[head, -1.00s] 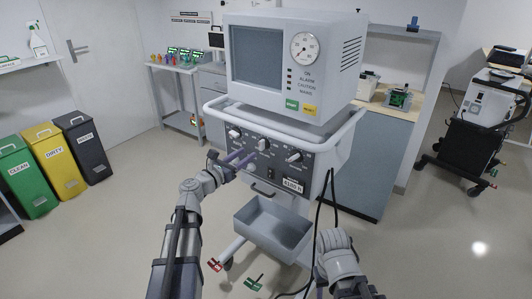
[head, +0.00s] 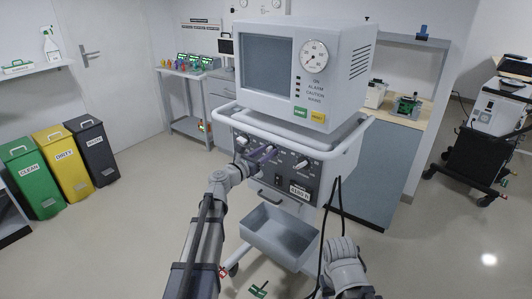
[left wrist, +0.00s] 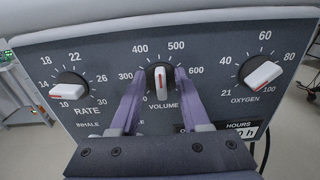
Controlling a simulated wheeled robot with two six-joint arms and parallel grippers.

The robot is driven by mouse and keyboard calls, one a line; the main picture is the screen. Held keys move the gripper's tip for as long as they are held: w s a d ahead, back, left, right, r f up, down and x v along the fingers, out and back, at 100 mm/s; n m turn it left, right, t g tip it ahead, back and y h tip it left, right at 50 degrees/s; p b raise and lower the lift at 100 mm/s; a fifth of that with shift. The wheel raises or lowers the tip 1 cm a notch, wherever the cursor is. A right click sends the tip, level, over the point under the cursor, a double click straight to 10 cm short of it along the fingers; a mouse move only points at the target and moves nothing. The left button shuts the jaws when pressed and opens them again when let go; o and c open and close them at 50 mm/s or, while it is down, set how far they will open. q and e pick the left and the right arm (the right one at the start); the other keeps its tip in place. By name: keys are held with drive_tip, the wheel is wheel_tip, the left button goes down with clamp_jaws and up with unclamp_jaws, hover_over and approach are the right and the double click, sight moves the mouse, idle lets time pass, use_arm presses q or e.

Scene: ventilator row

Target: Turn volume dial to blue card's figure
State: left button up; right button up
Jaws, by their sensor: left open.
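The volume dial (left wrist: 161,82) is a white knob with a red line, in the middle of the dark panel (left wrist: 100,55) in the left wrist view. Its line stands nearly upright, in the direction between 400 and 500. My left gripper (left wrist: 160,76) is open, one purple finger on each side of the dial; I cannot tell whether they touch it. In the head view the left gripper (head: 262,154) is at the panel and largely covers the dial. I cannot make out a blue card with a figure. My right gripper's fingers do not show; only the right arm does.
The rate dial (left wrist: 70,86) and the oxygen dial (left wrist: 262,75) flank the volume dial. A rail (head: 290,135) runs above the panel and an open tray (head: 278,238) sits below. Black cables hang at the cart's right. A small blue object (head: 422,31) sits on the partition top.

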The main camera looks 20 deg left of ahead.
use_arm(q)
clamp_jaws()
idle(0.4)
idle(0.4)
drive_tip(key=m, duration=0.4)
drive_tip(key=shift+s+d, duration=0.1)
drive_tip(key=shift+d, duration=0.05)
drive_tip(key=shift+s+d+f+m+b, duration=0.1)
drive_tip(key=shift+f+m+b, duration=0.05)
drive_tip(key=shift+m, duration=1.8)
drive_tip(key=shift+d+f+m+b, duration=0.1)
drive_tip(key=shift+f+m, duration=0.05)
drive_tip(key=shift+m, duration=1.85)
drive_tip(key=shift+s+d+f+m+b, duration=0.1)
drive_tip(key=shift+f+m+b, duration=0.05)
drive_tip(key=shift+m, duration=1.8)
